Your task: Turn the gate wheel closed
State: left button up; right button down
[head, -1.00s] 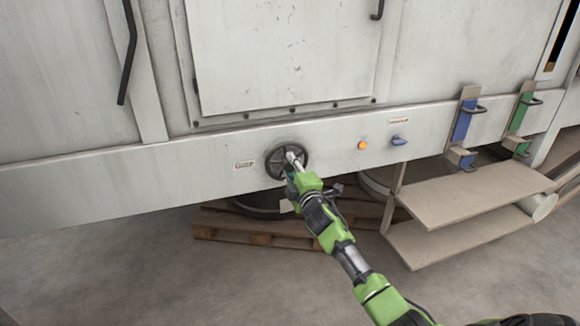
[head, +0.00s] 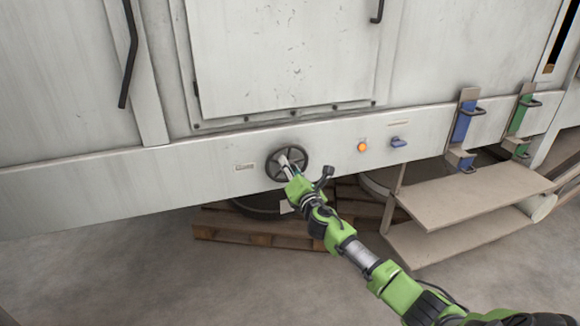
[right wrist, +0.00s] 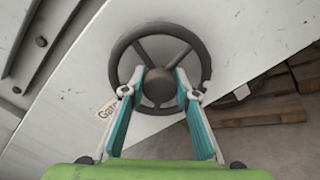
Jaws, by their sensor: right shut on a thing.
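The gate wheel (head: 300,154) is a dark, round handwheel with spokes on the pale front rail of the machine. It also shows in the right wrist view (right wrist: 196,52), with its hub in the middle. My right gripper (head: 286,160) is at the wheel, with its fingers on either side of the hub. In the right wrist view the gripper's teal-padded fingers (right wrist: 161,90) flank the hub and lower spokes and are shut on the wheel. The finger contact at the back of the wheel is hidden. My left gripper is in no view.
A label (head: 244,167) sits left of the wheel. An orange button (head: 362,147) and a blue knob (head: 398,142) are to its right. A wooden pallet (head: 245,236) with a dark round container lies below. Steps (head: 470,195) stand at the right. Open floor lies in front.

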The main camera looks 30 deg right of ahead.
jog(key=n+p, duration=0.2)
jog(key=n, duration=0.4)
jog(key=shift+r+n, duration=0.1)
jog(key=shift+n, duration=0.2)
jog(key=n+p, duration=0.1)
jog(key=n, duration=0.2)
jog(key=shift+a+n+p, duration=0.1)
jog(key=shift+n+p, duration=0.2)
jog(key=shift+p, duration=0.05)
jog(key=n+p, duration=0.1)
jog(key=n, duration=0.2)
jog(key=shift+n+p, duration=0.3)
jog(key=shift+p, duration=0.1)
jog(key=n+p, duration=0.3)
jog(key=n, duration=0.4)
jog(key=shift+a, duration=0.1)
jog(key=n+p, duration=0.2)
jog(key=n, duration=0.2)
jog(key=shift+f+n+p, duration=0.25)
jog(key=shift+n+p, duration=0.25)
jog(key=shift+n, duration=0.7)
jog(key=c, duration=1.6)
grip_release()
